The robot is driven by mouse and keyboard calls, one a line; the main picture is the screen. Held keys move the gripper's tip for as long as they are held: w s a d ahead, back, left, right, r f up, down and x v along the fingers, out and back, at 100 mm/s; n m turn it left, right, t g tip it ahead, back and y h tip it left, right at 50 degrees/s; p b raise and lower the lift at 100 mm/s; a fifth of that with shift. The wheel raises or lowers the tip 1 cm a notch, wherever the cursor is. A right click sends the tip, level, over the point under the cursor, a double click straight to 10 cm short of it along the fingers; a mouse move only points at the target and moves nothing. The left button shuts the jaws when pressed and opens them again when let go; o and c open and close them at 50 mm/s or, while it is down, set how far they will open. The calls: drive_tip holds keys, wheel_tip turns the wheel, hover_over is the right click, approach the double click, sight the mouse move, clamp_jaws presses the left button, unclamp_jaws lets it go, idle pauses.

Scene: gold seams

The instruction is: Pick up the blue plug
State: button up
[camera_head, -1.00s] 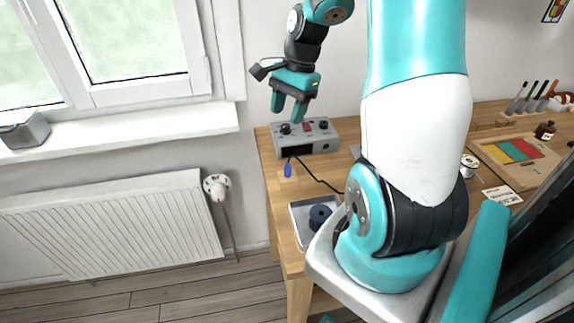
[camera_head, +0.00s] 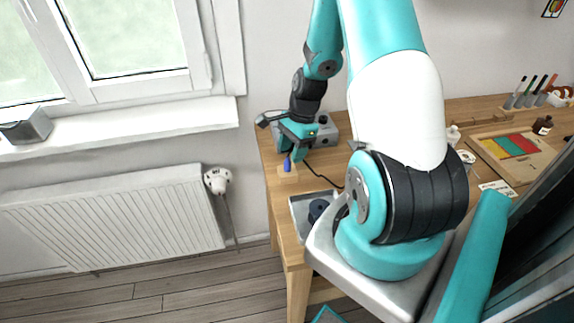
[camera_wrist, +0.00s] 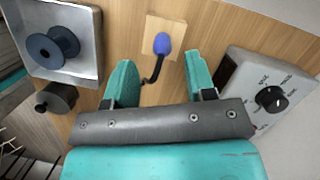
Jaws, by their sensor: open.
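The blue plug (camera_wrist: 162,43) stands on a small wooden block (camera_wrist: 178,25) on the desk, with a black cable running from it. In the head view the plug (camera_head: 287,165) shows just below my gripper (camera_head: 294,155). In the wrist view my gripper (camera_wrist: 160,75) is open, its two teal fingers apart, with the plug lying beyond and between the lines of the fingertips. Nothing is held. In the head view the fingers partly hide the space around the plug.
A metal tray (camera_wrist: 85,77) with a dark spool (camera_wrist: 55,47) is at the left. The desk's left edge (camera_head: 272,200) is near the block.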

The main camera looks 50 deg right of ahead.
sight(288, 160)
drive_tip(key=shift+p+x, duration=0.6)
drive_tip(key=shift+x, duration=1.8)
drive_tip(key=shift+w, duration=0.2)
clamp_jaws()
drive_tip(key=shift+r, duration=0.1)
